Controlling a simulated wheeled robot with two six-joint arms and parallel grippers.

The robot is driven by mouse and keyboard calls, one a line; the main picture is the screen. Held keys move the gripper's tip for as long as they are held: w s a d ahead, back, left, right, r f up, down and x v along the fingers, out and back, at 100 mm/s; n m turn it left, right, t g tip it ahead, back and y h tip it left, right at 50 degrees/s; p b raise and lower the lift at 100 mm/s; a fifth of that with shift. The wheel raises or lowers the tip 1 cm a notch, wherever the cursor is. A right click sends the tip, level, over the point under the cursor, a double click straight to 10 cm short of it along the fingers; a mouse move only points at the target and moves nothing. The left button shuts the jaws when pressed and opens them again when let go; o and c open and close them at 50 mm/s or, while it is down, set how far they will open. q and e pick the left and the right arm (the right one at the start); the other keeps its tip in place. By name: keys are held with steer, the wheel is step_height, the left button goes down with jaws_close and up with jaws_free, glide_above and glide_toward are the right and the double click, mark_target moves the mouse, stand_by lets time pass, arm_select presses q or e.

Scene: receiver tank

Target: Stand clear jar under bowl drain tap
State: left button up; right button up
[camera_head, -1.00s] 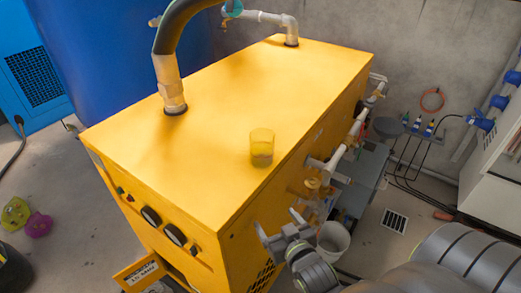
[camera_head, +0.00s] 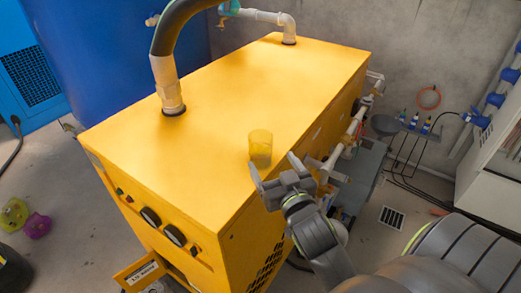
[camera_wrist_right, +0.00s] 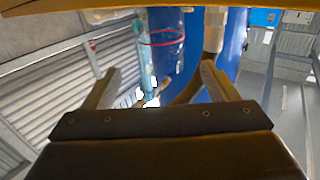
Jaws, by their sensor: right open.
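The clear jar (camera_head: 260,148) stands upright on the yellow cabinet's top (camera_head: 215,110), near its right edge, and takes on the yellow behind it. My right gripper (camera_head: 274,163) is open and empty just in front of and below the jar, by that edge; I see no contact. In the right wrist view, a clear shape that looks like the jar (camera_wrist_right: 165,45) shows between the open fingers (camera_wrist_right: 155,85), below the yellow strip at the top. The bowl drain tap cannot be made out; my right gripper and arm cover part of the cabinet's right side. My left gripper is not in view.
Pale pipes with valves (camera_head: 340,155) stick out from the cabinet's right side. A black hose with a pale fitting (camera_head: 168,85) and an elbow pipe (camera_head: 288,28) rise from the top. A pale bucket (camera_head: 341,231) is partly hidden behind my arm.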

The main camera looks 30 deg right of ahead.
mark_target(257, 138)
steer(key=p+x, duration=0.1)
steer(key=x, duration=0.4)
steer(key=shift+w, duration=0.1)
steer(key=p+x, duration=0.2)
steer(key=x, duration=0.2)
steer(key=shift+w+r, duration=0.1)
steer(key=shift+w, duration=0.5)
